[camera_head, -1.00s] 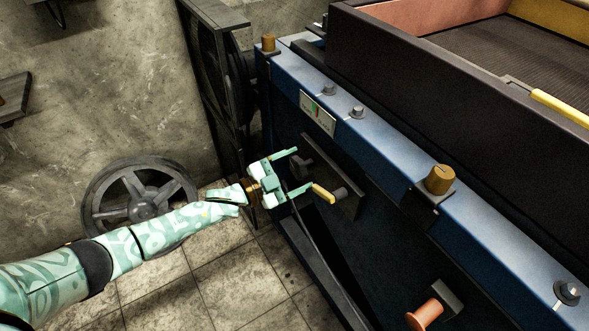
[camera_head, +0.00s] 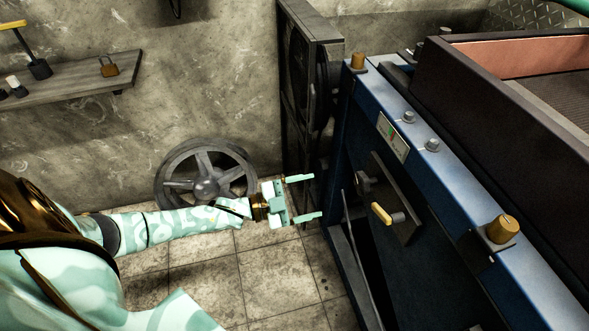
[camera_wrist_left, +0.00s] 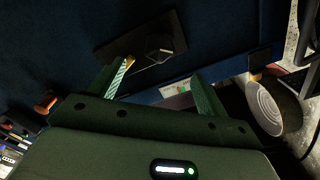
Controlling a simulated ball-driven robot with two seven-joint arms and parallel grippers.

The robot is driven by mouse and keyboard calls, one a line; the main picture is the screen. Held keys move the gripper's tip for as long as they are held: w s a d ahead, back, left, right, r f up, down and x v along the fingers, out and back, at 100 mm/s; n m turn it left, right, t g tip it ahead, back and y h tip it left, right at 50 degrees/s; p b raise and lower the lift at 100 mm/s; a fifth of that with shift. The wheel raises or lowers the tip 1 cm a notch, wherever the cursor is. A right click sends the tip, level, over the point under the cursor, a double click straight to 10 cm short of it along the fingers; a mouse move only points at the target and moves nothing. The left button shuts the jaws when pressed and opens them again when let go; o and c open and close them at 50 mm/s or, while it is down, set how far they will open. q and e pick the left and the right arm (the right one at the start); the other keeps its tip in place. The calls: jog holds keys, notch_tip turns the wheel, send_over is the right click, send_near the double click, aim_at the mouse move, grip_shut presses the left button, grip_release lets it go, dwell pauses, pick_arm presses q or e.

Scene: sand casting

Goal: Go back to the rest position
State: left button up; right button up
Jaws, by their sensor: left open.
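My left gripper (camera_head: 308,198) is open and empty. Its two mint-green fingers point right, toward the blue machine (camera_head: 352,125), with a gap of floor between them. A panel (camera_head: 400,200) on the machine's side bears a lever with a yellow handle (camera_head: 381,213), right of the gripper and apart from it. In the left wrist view the open fingers (camera_wrist_left: 158,82) show, with a dark panel (camera_wrist_left: 112,50) and knob beyond them. My right gripper is not seen.
A spoked wheel (camera_head: 206,187) leans by the wall behind my left arm. A shelf (camera_head: 75,85) with a padlock (camera_head: 108,67) is on the wall at the upper left. Brass-coloured knobs (camera_head: 502,229) stand on the machine's top edge. Tiled floor (camera_head: 270,270) lies open below the gripper.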

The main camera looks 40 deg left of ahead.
pick_arm(q)
jog(key=v, duration=0.2)
jog(key=shift+s+a, duration=0.2)
jog(key=shift+s, duration=0.05)
dwell(0.3)
